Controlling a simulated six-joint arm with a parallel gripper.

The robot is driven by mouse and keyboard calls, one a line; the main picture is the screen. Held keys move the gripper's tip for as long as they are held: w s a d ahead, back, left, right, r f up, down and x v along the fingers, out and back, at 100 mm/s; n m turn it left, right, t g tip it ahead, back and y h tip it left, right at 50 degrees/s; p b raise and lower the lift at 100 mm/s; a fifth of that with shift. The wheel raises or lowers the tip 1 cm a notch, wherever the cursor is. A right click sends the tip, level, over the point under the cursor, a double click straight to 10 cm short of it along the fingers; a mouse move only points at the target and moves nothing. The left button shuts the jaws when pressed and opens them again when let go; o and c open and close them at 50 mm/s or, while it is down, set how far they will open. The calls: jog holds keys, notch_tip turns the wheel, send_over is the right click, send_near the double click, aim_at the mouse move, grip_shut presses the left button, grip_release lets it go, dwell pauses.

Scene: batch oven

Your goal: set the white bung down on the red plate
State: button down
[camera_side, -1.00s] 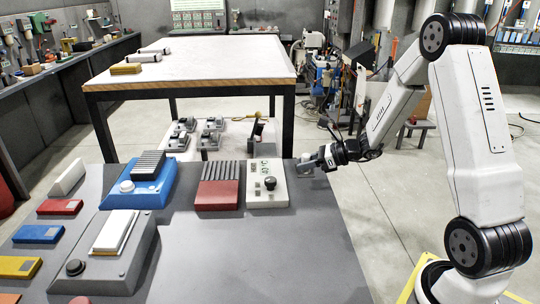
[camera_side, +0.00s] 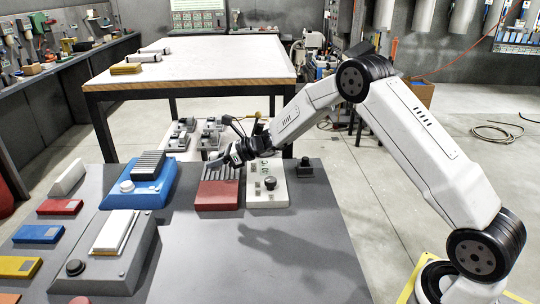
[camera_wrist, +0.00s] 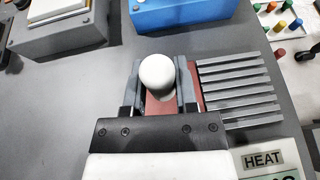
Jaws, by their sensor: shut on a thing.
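The white bung (camera_wrist: 158,75) is a round-topped piece held between the two dark fingers of my gripper (camera_wrist: 160,88) in the wrist view. In the side view my gripper (camera_side: 213,163) is over the back part of the red plate (camera_side: 216,198), and the bung is too small there to make out clearly. The red plate shows between and below the fingers in the wrist view (camera_wrist: 160,108). Grey ribs (camera_wrist: 238,92) lie to the right of the fingers. I cannot tell whether the bung touches the plate.
A white panel (camera_side: 267,200) marked HEAT, with a dark knob, stands right of the red plate. The blue unit (camera_side: 148,192) is to its left, and a grey unit (camera_side: 110,270) is nearer. A small dark block (camera_side: 305,170) sits at the back right corner. The front right table is clear.

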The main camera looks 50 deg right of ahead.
aim_at(218, 191)
jog(key=shift+w+a, duration=0.15)
jog(key=shift+a, duration=0.05)
jog(key=shift+f, duration=0.1)
jog(key=shift+f, duration=3.25)
jog(key=shift+f, duration=0.65)
jog(key=shift+c, duration=1.6)
grip_release()
jog(key=shift+d, duration=0.1)
jog(key=shift+v, duration=3.9)
